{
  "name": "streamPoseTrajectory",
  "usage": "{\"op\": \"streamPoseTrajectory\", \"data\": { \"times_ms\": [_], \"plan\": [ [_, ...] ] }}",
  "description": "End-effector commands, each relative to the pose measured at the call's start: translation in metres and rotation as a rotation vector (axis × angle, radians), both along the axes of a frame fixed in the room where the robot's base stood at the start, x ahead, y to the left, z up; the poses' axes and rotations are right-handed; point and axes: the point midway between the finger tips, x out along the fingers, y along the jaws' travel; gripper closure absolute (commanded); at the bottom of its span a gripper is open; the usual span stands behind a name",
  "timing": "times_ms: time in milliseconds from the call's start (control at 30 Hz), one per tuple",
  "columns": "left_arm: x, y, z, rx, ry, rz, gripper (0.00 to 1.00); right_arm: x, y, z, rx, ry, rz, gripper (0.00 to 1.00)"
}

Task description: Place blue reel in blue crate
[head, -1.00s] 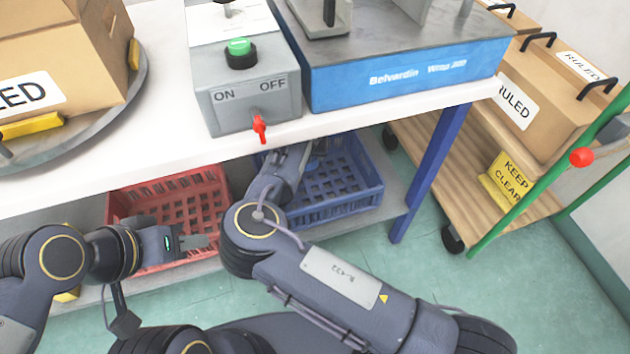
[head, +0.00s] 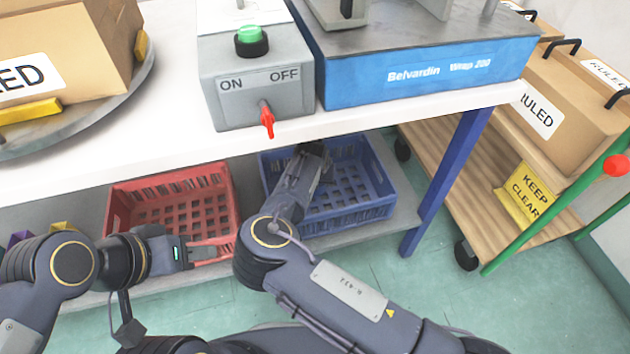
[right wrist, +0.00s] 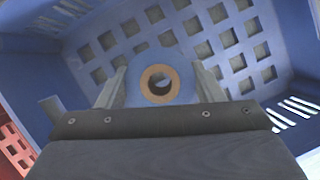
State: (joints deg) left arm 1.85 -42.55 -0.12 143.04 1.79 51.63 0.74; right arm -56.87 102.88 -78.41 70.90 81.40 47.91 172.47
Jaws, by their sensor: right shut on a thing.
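The blue crate (head: 375,212) stands on the lower shelf under the table, and its slotted floor and walls fill the right wrist view (right wrist: 255,35). My right gripper (right wrist: 160,82) is shut on the blue reel (right wrist: 160,60), which has a tan core ring facing the camera. The reel is inside or just above the crate; whether it touches the floor I cannot tell. In the head view my right arm reaches into the crate and hides the reel. My left gripper (head: 212,250) is in front of the red crate, its fingers a little apart and empty.
The red crate (head: 120,205) is left of the blue crate on the same shelf. The table edge overhangs both. A control box (head: 255,90) and blue wrapping machine (head: 425,75) stand above. A blue table leg (head: 440,185) and a wooden cart (head: 450,175) are to the right.

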Motion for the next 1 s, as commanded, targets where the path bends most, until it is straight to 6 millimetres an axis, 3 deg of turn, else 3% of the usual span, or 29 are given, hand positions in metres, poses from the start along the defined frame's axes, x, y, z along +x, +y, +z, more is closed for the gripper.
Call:
{"op": "streamPoseTrajectory", "data": {
  "times_ms": [567, 600, 733, 1000],
  "plan": [
    [0.0, 0.0, -0.008, 0.0, 0.0, 0.0, 0.64, 0.0, 0.0, -0.011, 0.0, 0.0, 0.0, 0.68],
    [0.0, 0.0, -0.008, 0.0, 0.0, 0.0, 0.64, 0.0, 0.0, -0.012, 0.0, 0.001, 0.0, 0.36],
    [0.0, 0.0, -0.008, 0.0, 0.0, 0.0, 0.64, 0.0, 0.0, -0.012, 0.0, 0.001, 0.0, 0.19],
    [0.0, 0.0, -0.008, 0.0, 0.0, 0.0, 0.64, 0.0, 0.0, -0.011, 0.0, 0.0, 0.0, 0.17]
  ]
}}
